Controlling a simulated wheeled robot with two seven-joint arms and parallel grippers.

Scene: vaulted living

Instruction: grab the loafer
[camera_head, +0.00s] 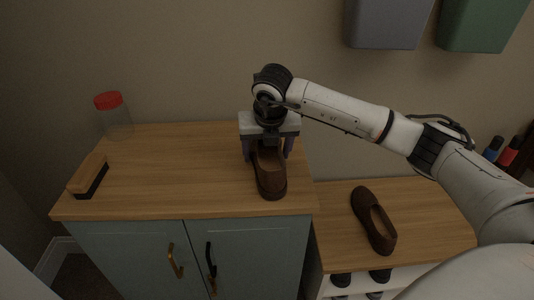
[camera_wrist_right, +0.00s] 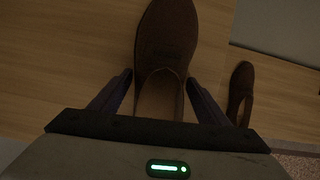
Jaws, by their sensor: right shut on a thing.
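A brown loafer (camera_head: 270,180) is at the right part of the wooden cabinet top, its heel end toward the front edge in the head view. My right gripper (camera_head: 268,156) is over it from above, with one finger on each side, shut on the loafer. In the right wrist view the loafer (camera_wrist_right: 166,45) runs between the two fingers of the right gripper (camera_wrist_right: 160,95). I cannot tell whether it is clear of the top. A second brown loafer (camera_head: 374,220) lies on the lower wooden top to the right. It also shows in the right wrist view (camera_wrist_right: 240,88). My left gripper is not in view.
A clear jar with a red lid (camera_head: 112,112) stands at the back left of the cabinet top (camera_head: 180,165). A wooden-backed brush (camera_head: 89,176) lies at the left edge. Grey (camera_head: 388,22) and green (camera_head: 484,24) bins hang on the wall. The middle of the cabinet top is free.

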